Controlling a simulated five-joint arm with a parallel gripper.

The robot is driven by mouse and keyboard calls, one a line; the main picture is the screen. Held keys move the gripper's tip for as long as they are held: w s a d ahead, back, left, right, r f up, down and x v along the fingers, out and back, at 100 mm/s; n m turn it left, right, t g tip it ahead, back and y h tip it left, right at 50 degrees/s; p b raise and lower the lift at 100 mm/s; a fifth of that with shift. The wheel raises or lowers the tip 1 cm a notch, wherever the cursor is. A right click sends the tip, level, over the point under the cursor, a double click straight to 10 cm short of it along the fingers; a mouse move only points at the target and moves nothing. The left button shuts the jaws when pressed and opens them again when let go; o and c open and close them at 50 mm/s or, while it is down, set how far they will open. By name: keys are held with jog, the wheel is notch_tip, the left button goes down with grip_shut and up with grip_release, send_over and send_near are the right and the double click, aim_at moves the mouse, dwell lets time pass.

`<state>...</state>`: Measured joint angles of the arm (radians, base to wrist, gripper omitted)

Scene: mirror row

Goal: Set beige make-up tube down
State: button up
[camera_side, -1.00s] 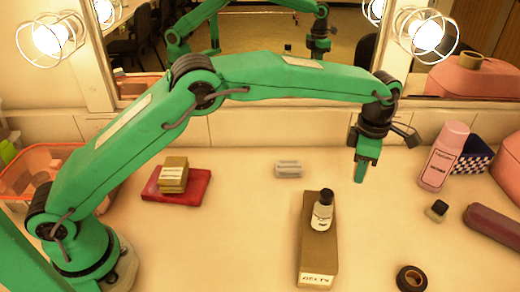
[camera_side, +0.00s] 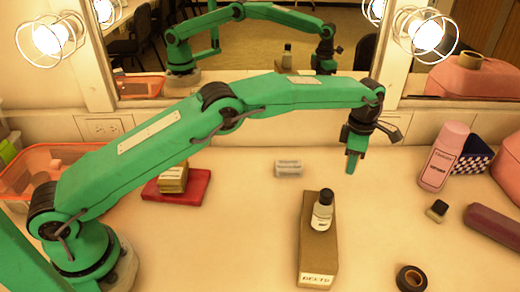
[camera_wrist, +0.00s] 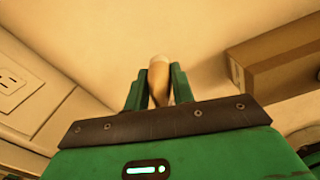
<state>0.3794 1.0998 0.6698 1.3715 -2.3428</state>
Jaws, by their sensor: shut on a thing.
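The beige make-up tube (camera_wrist: 158,82) shows between my two green fingers in the wrist view, with a paler end pointing away from me. My gripper (camera_wrist: 155,92) is shut on it. In the side view my gripper (camera_side: 353,164) points down over the back right of the counter, behind and right of the brown box. The tube cannot be made out there, hidden by the fingers. Whether it touches the counter is not clear.
A long brown box (camera_side: 318,258) carries a black-capped bottle (camera_side: 322,213). A small grey block (camera_side: 288,168) lies left of my gripper. A black tape roll (camera_side: 411,279) lies in front. The mirror (camera_side: 270,48) is behind.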

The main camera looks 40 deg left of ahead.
jog(key=shift+w+a+f, duration=0.95)
jog(key=shift+w+a, duration=0.1)
jog(key=shift+w, duration=0.15)
jog(key=shift+f, duration=2.05)
jog(key=shift+f, duration=0.15)
jog(key=o, duration=1)
jog(key=shift+c, duration=0.2)
notch_tip(320, 180, up, 8)
